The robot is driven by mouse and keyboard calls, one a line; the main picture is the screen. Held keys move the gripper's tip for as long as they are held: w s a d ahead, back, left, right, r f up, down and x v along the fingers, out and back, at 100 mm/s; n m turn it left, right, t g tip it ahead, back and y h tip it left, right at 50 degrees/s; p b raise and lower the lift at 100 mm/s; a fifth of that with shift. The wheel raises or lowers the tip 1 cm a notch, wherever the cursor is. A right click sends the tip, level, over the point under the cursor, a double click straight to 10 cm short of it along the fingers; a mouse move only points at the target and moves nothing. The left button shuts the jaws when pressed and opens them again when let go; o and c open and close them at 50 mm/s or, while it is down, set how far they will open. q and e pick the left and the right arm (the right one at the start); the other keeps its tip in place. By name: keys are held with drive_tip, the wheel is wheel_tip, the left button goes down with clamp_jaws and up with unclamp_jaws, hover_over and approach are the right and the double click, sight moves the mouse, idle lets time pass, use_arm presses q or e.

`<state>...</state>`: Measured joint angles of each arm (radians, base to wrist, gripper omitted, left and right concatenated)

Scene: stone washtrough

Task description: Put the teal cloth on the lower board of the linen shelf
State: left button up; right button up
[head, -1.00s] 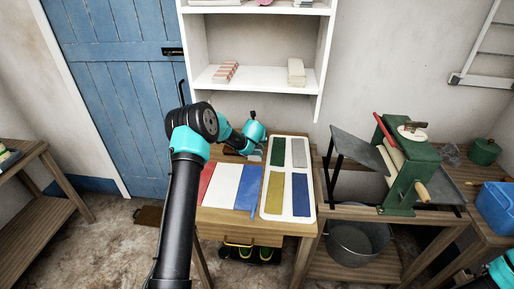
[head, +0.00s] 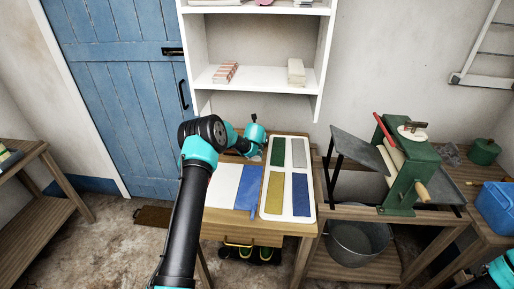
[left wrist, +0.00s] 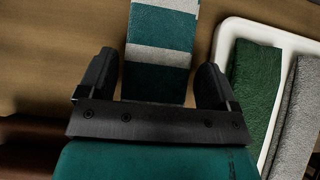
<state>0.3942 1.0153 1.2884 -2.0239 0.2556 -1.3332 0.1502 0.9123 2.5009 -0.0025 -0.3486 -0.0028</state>
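The teal cloth (left wrist: 160,55), banded with white, lies flat on the wooden table in the left wrist view. In the head view my left arm hides it. My left gripper (left wrist: 157,85) is open, with one finger on each side of the cloth's near end; I cannot tell whether they touch it. In the head view this gripper (head: 250,152) is at the back of the table and its fingers are hard to see. The white linen shelf (head: 325,50) stands behind; its lower board (head: 262,82) holds a striped stack and a pale stack. My right gripper is out of view.
A white tray (head: 266,207) with green, grey, yellow and blue cloths is right of the gripper. A white and blue cloth (head: 235,187) lies in front. A green mangle (head: 405,178) stands right. The lower board's middle is clear.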

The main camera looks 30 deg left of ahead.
use_arm(q)
drive_tip(key=c, duration=0.7)
drive_tip(key=shift+c, duration=0.2)
drive_tip(key=shift+r, duration=0.1)
drive_tip(key=shift+r, duration=1.8)
drive_tip(key=shift+s+d+f, duration=0.1)
drive_tip(key=shift+s+d, duration=0.15)
drive_tip(key=shift+s, duration=0.2)
drive_tip(key=s+d, duration=0.2)
drive_tip(key=s, duration=0.2)
drive_tip(key=s+d+r, duration=0.1)
drive_tip(key=s+d, duration=0.2)
drive_tip(key=s, duration=0.1)
drive_tip(key=s+d, duration=0.3)
drive_tip(key=s, duration=0.1)
drive_tip(key=shift+s+r, duration=0.2)
drive_tip(key=shift+s, duration=0.2)
